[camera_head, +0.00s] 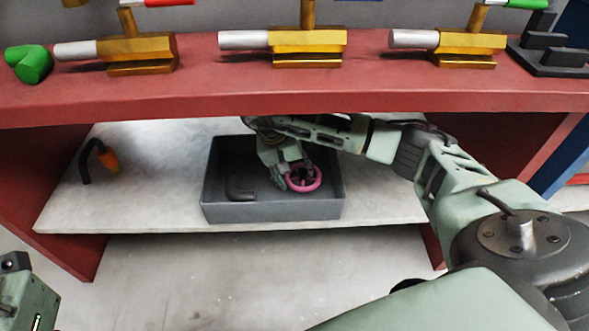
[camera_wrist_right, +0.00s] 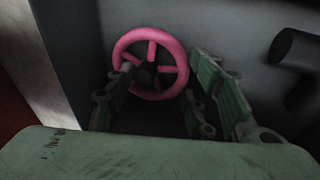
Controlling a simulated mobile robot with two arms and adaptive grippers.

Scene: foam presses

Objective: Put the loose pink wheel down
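The pink wheel (camera_head: 303,178), a spoked ring, is inside the grey tray (camera_head: 270,211) on the lower shelf, near the tray's right side. In the right wrist view the wheel (camera_wrist_right: 150,63) stands face-on before a dark tray wall. My right gripper (camera_head: 290,178) reaches down into the tray at the wheel. In its wrist view the two fingers (camera_wrist_right: 165,85) are spread apart, with the left finger overlapping the wheel's lower left rim and the right finger beside its right edge. Whether they touch it is unclear. My left gripper does not show, only a green arm part at lower left.
A black bent handle (camera_head: 240,191) lies in the tray's left part. A bent black piece with an orange end (camera_head: 104,158) stands on the shelf (camera_head: 150,190) at left. The red bench top (camera_head: 300,90) overhangs the shelf and carries several brass presses (camera_head: 295,48).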

